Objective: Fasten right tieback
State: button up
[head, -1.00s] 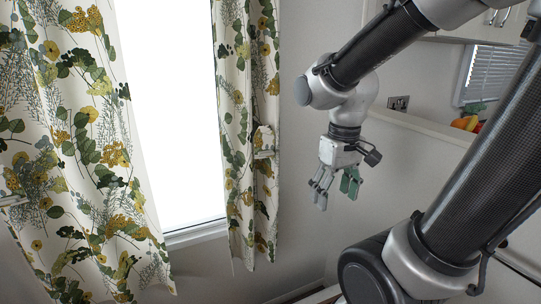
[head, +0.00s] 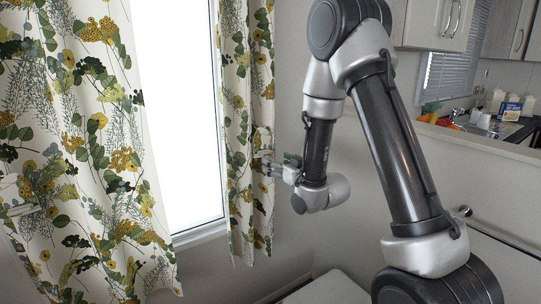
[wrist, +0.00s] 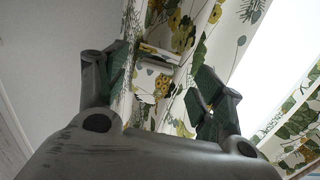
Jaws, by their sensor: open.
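The right curtain (head: 237,120), white with green and yellow leaf print, hangs at the right side of the window. A small pale tieback fitting (head: 264,141) shows at its right edge, partly hidden by the folds and my gripper. My gripper (head: 270,163) is open and points left at the curtain, close to the fitting. In the wrist view the fitting (wrist: 155,52) lies beyond and between the two spread fingers of my gripper (wrist: 162,68), with printed cloth around it. I cannot tell whether a finger touches the cloth.
The left curtain (head: 80,130) hangs across the bright window (head: 175,110), with a pale fitting (head: 20,210) at its left. A counter with a sink and boxes (head: 510,105) is at the far right.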

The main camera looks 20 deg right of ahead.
aim_at(265, 151)
jog(key=shift+t, duration=0.3)
jog(key=x, duration=0.5)
jog(key=r+x, duration=0.1)
jog(key=x, duration=0.2)
jog(key=shift+r, duration=0.1)
jog(key=c, duration=1.4)
